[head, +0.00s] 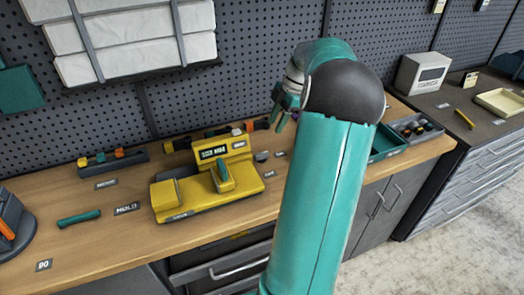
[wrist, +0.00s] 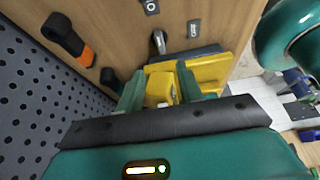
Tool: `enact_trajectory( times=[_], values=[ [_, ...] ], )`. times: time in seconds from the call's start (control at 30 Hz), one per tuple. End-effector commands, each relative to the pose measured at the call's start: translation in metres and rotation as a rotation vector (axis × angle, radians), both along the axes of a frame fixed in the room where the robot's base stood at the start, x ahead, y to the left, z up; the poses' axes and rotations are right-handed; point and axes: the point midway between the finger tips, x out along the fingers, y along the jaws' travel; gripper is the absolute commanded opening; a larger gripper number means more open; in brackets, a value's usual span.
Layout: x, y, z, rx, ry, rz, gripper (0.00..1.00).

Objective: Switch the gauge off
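The gauge (head: 200,195) is a yellow device on the wooden workbench, with a raised back panel, a small dark display (head: 213,152) and a teal lever-like part (head: 224,176) on its front. It also shows in the wrist view (wrist: 205,70), beyond the fingers. My gripper (wrist: 160,72) is open, with its two teal fingers apart and a yellow block of the device (wrist: 160,90) visible between them. I cannot tell whether they touch it. In the head view my gripper (head: 281,108) is up and right of the gauge, partly hidden by my arm.
A rack with coloured pieces (head: 113,160), a teal handle (head: 78,219) and labels lie left of the gauge. A teal tray (head: 388,146) stands right, behind my arm. A dark pegboard (head: 250,60) rises behind. The front bench strip is mostly clear.

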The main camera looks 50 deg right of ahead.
Motion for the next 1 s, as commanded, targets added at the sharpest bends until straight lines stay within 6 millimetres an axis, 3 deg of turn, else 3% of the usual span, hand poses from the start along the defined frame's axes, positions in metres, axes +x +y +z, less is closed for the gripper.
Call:
enact_trajectory(
  times=[0.53, 0.73, 1.0],
  values=[
    [0.021, 0.036, -0.096, 0.003, 0.004, 0.003, 0.36],
    [0.025, 0.041, -0.11, 0.0, 0.003, 0.002, 0.36],
    [0.025, 0.042, -0.111, 0.0, 0.002, 0.002, 0.36]
  ],
)
